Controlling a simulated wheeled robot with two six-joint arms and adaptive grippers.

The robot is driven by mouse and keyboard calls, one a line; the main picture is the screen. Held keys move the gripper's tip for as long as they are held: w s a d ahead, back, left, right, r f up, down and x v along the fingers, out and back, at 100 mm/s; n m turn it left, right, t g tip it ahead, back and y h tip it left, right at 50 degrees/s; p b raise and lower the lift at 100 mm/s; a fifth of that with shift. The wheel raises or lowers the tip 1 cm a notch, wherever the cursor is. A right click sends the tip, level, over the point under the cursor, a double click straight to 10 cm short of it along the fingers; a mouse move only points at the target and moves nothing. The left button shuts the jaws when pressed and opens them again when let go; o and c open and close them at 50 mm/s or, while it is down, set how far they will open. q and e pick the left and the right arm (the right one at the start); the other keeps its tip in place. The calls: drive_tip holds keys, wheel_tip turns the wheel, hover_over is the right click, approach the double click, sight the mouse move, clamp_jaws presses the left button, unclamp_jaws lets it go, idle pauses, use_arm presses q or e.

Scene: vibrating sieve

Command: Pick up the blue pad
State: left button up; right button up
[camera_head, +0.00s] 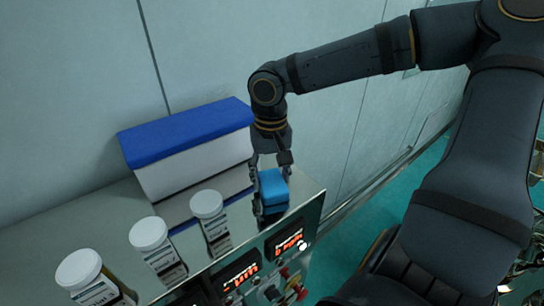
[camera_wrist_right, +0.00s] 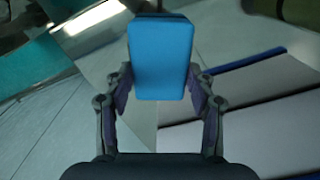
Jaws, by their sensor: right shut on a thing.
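The blue pad (camera_head: 273,189) is a small light-blue block at the right end of the metal bench top. My right gripper (camera_head: 264,186) comes down over it from above, with its fingers on either side of the pad. In the right wrist view the pad (camera_wrist_right: 161,58) stands between the two fingers of the right gripper (camera_wrist_right: 161,95), which is shut on it. In the head view I cannot tell whether the pad touches the bench top or is just above it. My left gripper is not in view.
A white box with a dark-blue lid (camera_head: 190,133) stands behind and left of the pad. Several white-capped jars (camera_head: 149,234) stand along the bench front. A control panel with red displays (camera_head: 240,275) is at the front edge. The wall (camera_head: 80,90) is close behind.

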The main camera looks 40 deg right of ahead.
drive_tip(key=shift+w+d+r+b, duration=0.15)
drive_tip(key=shift+r+b, duration=0.2)
drive_tip(key=shift+r, duration=0.95)
drive_tip(key=s+a+r, duration=0.6)
drive_tip(key=s+r, duration=0.4)
drive_tip(key=s, duration=0.3)
drive_tip(key=shift+r+p, duration=0.15)
drive_tip(key=shift+p, duration=0.2)
